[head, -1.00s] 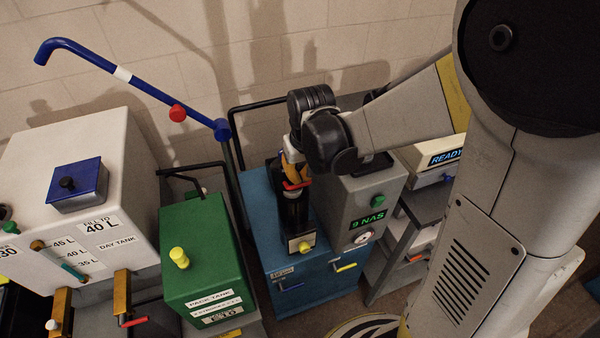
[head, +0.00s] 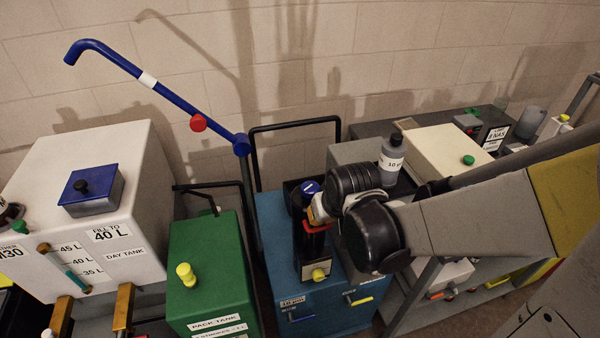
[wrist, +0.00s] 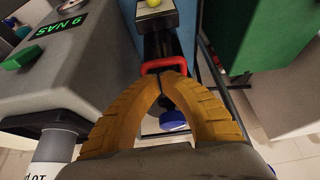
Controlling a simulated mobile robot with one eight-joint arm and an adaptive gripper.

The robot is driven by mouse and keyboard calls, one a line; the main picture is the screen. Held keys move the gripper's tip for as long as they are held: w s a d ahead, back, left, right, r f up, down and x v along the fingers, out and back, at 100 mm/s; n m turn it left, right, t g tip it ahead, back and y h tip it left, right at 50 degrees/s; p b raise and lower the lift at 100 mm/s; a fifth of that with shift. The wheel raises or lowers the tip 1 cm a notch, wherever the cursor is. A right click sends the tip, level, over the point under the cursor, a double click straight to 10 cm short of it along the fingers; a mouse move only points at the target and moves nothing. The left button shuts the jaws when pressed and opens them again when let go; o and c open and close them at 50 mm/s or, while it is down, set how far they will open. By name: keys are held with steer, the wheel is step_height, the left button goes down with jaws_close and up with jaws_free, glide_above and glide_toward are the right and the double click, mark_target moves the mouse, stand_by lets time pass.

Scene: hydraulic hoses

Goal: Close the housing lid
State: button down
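A black upright housing (head: 313,250) stands on the front of the blue cart (head: 275,232), with a yellow knob (head: 318,274) at its foot. A red handle-like part (head: 315,228) shows at its upper part, and also in the wrist view (wrist: 163,64). A blue round cap (head: 310,187) shows behind it. My gripper (wrist: 164,76) has its orange fingertips together at the red part. I see nothing clearly between the tips, and cannot tell whether they touch it. My wrist hides part of the housing top, so the lid's exact angle is unclear.
A grey box with a green button (wrist: 18,56) and a grey bottle (head: 391,160) stand close beside my wrist. The green pack tank (head: 215,270) and white day tank (head: 100,190) are to the left. A blue bent pipe (head: 160,95) rises behind.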

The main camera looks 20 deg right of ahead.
steer(key=w+r+p+v, duration=0.1)
steer(key=p+v, duration=0.4)
steer(key=v, duration=0.7)
steer(key=s+f+t+b, duration=0.1)
steer(key=s+f+b, duration=0.5)
steer(key=b, duration=0.8)
step_height(320, 180, down, 2)
steer(key=shift+s+a+f+t, duration=0.2)
steer(key=shift+s+t, duration=0.1)
stand_by(0.4)
